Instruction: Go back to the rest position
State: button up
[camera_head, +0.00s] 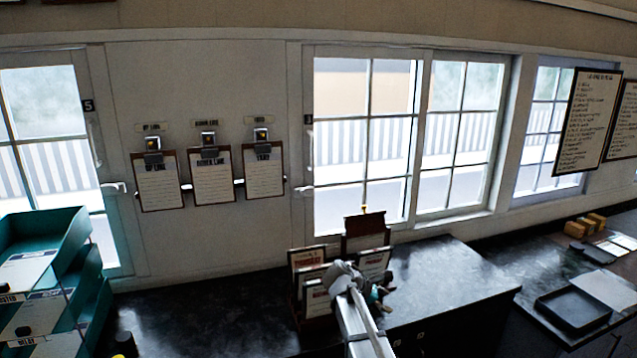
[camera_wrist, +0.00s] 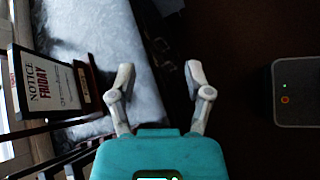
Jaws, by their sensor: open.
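My gripper (camera_wrist: 158,85) is open and empty in the wrist view, its two pale fingers spread apart over a dark area beside a grey counter edge. In the head view my gripper (camera_head: 381,294) is at the end of my arm, low in the middle, in front of the dark counter and close to a wooden card holder (camera_head: 310,316). The gap between the fingers is hard to make out there. Nothing is held between the fingers in the wrist view.
Teal stacked trays (camera_head: 48,250) stand at far left. Three clipboards (camera_head: 212,178) hang on the wall. A black tray (camera_head: 573,308) lies on the right counter (camera_head: 480,245). In the wrist view a framed Friday notice (camera_wrist: 48,85) is left of my fingers, and a dark grey box (camera_wrist: 297,93) is right.

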jog(key=s+a+f+m+g+y+b, duration=0.2)
jog(key=s+f+m+y+b, duration=0.8)
jog(key=s+f+m+b, duration=0.5)
jog(key=s+f+m, duration=0.1)
jog(key=s+f, duration=0.6)
jog(key=f, duration=0.1)
jog(key=shift+s+a+f+m+g, duration=0.2)
jog(key=shift+s+f+m+g, duration=0.05)
jog(key=shift+f+m+g, duration=0.1)
jog(key=shift+c, duration=0.2)
